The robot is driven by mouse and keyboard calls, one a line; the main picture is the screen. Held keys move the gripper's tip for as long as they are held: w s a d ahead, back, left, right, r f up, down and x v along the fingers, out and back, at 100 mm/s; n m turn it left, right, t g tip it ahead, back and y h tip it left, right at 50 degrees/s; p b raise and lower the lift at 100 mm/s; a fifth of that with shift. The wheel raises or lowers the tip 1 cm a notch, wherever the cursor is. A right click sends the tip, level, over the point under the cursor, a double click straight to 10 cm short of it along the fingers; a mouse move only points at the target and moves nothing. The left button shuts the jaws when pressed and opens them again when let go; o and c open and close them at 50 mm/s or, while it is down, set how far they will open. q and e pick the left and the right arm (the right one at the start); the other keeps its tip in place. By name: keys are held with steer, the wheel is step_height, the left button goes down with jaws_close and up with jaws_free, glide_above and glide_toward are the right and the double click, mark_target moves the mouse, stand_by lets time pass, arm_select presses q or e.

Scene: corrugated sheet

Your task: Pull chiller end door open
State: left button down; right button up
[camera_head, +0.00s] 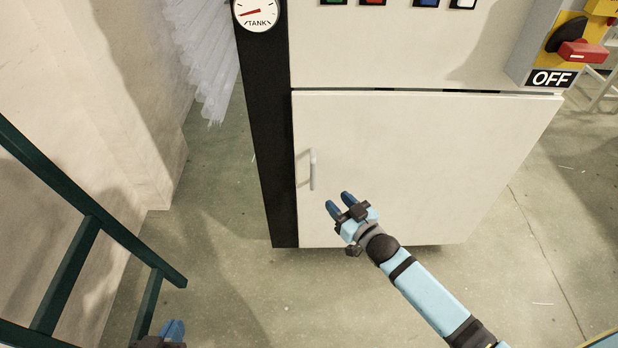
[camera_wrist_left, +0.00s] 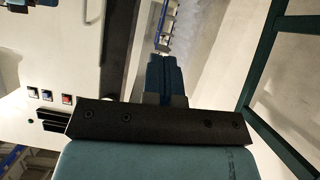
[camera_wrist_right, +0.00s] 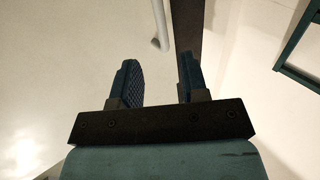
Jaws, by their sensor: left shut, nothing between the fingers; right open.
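The chiller end door (camera_head: 410,170) is a pale panel on the lower part of the cabinet, and it looks shut. Its handle (camera_head: 313,170) is a grey vertical bar near the door's left edge. The handle also shows in the right wrist view (camera_wrist_right: 160,25), beyond the fingertips. My right gripper (camera_head: 338,203) is open and empty, just below and right of the handle, apart from it. In the right wrist view its two fingers (camera_wrist_right: 158,80) are spread. My left gripper (camera_head: 172,330) is at the bottom left, away from the door; its fingers (camera_wrist_left: 166,72) are shut and empty.
A dark green frame (camera_head: 90,225) stands at the left. A tank gauge (camera_head: 257,13) tops the black post (camera_head: 264,120) beside the door. A red switch marked OFF (camera_head: 580,52) is at the upper right. The floor (camera_head: 225,240) in front is clear.

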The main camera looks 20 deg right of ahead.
mark_target(314, 177)
steer(key=b+x, duration=0.2)
steer(key=x, duration=0.9)
steer(key=shift+f, duration=0.1)
steer(key=shift+w+a, duration=0.1)
steer(key=shift+w, duration=0.3)
arm_select(q)
steer(key=r, duration=0.1)
steer(key=w+d+r+t+h, duration=0.1)
steer(key=w+d+r+t, duration=0.1)
steer(key=r, duration=0.1)
arm_select(e)
jaws_close()
